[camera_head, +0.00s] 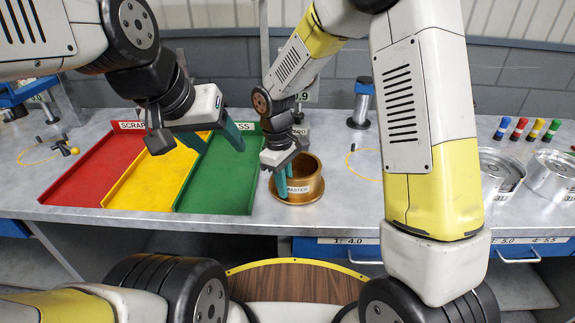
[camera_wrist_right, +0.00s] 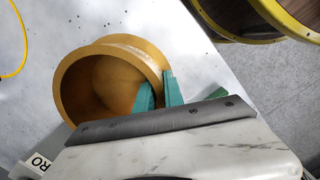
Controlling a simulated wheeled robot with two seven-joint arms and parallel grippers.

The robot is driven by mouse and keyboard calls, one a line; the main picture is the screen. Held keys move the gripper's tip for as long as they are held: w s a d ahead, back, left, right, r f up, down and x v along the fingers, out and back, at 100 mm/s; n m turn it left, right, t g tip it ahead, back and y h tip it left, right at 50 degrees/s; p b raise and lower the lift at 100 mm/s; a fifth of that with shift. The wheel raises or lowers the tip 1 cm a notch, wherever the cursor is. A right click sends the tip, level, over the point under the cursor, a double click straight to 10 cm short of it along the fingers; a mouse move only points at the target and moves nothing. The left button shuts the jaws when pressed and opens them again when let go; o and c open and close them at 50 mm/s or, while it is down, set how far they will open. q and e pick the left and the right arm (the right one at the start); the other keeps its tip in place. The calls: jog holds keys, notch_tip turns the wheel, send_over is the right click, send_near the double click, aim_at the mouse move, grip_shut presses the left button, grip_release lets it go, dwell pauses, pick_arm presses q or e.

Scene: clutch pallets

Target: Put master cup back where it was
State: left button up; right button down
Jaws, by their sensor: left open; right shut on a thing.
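The master cup (camera_head: 308,182) is a brass-coloured round cup with a "MASTER" label, on the grey bench just right of the green tray in the head view. It also shows in the right wrist view (camera_wrist_right: 88,75), open side toward the camera. My right gripper (camera_head: 281,186) is shut on the cup's wall, one teal finger inside and one outside. In the right wrist view its fingers (camera_wrist_right: 160,92) pinch the rim. Whether the cup touches the bench is hard to tell. My left gripper (camera_head: 222,132) is open and empty above the yellow and green trays.
Red (camera_head: 92,172), yellow (camera_head: 150,180) and green (camera_head: 215,185) trays lie left of the cup. Metal cans (camera_head: 553,175) and coloured markers (camera_head: 518,130) stand at the right. A metal post (camera_head: 360,105) stands behind. Bare bench lies right of the cup.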

jog(key=shift+f, duration=0.25)
jog(key=c, duration=1.4)
grip_release()
jog(key=shift+c, duration=0.2)
